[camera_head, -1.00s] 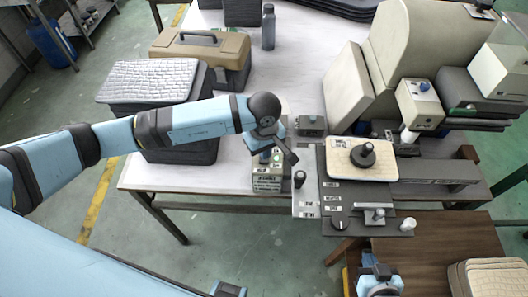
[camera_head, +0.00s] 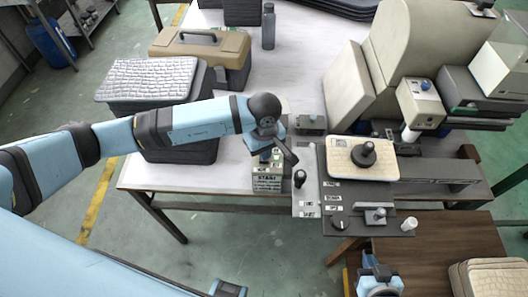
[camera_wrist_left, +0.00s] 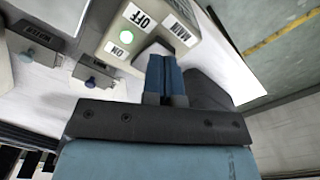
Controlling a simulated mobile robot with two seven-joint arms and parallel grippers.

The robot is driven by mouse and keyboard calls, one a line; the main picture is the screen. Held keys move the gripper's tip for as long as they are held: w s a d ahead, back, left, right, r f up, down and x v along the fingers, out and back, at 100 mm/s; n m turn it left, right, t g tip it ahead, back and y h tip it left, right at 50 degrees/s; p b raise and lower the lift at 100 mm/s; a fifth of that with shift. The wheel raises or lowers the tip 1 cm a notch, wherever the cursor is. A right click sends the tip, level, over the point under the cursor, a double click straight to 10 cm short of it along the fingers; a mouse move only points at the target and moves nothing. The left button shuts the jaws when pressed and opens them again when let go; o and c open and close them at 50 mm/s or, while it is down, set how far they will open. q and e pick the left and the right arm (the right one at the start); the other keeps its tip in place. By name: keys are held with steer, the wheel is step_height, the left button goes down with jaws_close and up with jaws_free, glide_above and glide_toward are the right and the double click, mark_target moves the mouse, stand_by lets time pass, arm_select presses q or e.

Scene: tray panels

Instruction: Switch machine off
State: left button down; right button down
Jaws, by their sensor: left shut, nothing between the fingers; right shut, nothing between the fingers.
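The machine's switch box (camera_head: 268,184) is a small pale box with lettering, near the front edge of the white table. In the left wrist view the box (camera_wrist_left: 178,28) has MAIN, OFF and ON labels and a lit green round lamp (camera_wrist_left: 126,37) between OFF and ON. My left gripper (camera_head: 265,156) is shut and empty, just above the box in the head view. In the left wrist view its blue fingertips (camera_wrist_left: 164,62) overlap the box's lower edge and partly hide a pale part there; contact cannot be told. My right gripper (camera_head: 379,272) is shut at the bottom edge.
A dark panel with a black knob on a cream plate (camera_head: 352,165) lies right of the box. A small black-knobbed lever (camera_head: 300,178) stands close beside my left gripper. A large beige machine (camera_head: 425,50) fills the back right. A toolbox (camera_head: 200,52) and padded stack (camera_head: 148,82) stand left.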

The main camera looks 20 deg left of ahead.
arm_select(q)
steer(key=shift+f+b, duration=0.9)
steer(key=shift+f, duration=0.1)
steer(key=shift+r, duration=0.15)
steer(key=shift+r+p, duration=1)
steer(key=shift+r, duration=1.25)
steer(key=shift+r+p, duration=0.35)
steer(key=shift+r, duration=0.8)
